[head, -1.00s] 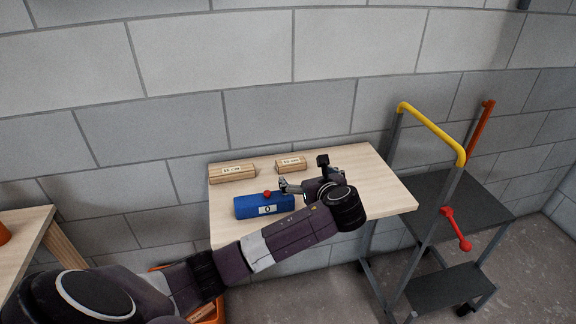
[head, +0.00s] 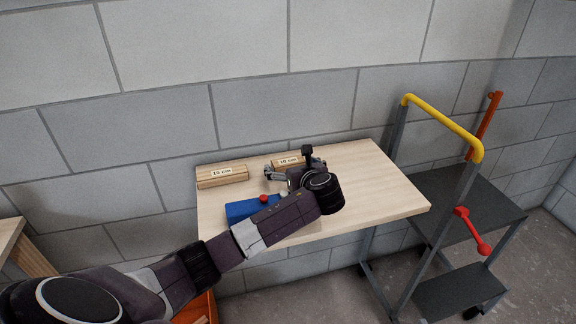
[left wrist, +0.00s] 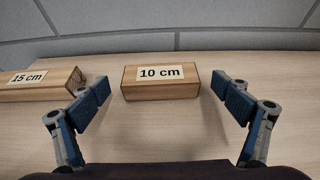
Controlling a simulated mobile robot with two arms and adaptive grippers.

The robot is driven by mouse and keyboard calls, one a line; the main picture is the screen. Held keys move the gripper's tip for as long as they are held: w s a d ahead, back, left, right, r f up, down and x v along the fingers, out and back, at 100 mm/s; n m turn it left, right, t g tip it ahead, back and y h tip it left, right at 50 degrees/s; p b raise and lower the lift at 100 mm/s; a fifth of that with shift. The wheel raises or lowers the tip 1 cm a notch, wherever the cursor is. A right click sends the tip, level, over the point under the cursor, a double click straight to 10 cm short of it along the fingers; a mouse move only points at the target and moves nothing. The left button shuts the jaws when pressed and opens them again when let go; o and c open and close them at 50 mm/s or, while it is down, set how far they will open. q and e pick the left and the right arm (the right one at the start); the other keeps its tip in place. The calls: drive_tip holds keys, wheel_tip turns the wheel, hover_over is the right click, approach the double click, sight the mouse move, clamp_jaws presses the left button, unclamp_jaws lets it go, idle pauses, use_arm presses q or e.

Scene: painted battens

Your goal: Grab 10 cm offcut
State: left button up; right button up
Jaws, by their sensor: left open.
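The 10 cm offcut (head: 287,162) is a short wooden block with a white label, lying at the back of the light wooden table (head: 375,190). In the left wrist view the same 10 cm offcut (left wrist: 161,84) lies straight ahead, centred between the fingertips and slightly beyond them. My left gripper (head: 288,172) is open and empty, just in front of the block. In the left wrist view the left gripper (left wrist: 166,103) has its two fingers spread wider than the block. In the head view the gripper partly hides the block. My right gripper is not in view.
A longer 15 cm offcut (head: 222,176) lies left of the 10 cm one, also in the left wrist view (left wrist: 38,86). A blue box with a red button (head: 240,210) sits under my left arm. A trolley with a yellow handle (head: 440,125) stands right. The table's right side is clear.

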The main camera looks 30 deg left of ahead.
use_arm(q)
drive_tip(key=x, duration=0.2)
drive_tip(key=shift+w+a+f, duration=0.2)
drive_tip(key=c, duration=1.2)
drive_tip(key=shift+c, duration=0.3)
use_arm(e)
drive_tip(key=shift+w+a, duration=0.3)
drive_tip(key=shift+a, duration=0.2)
use_arm(q)
drive_tip(key=shift+r, duration=0.15)
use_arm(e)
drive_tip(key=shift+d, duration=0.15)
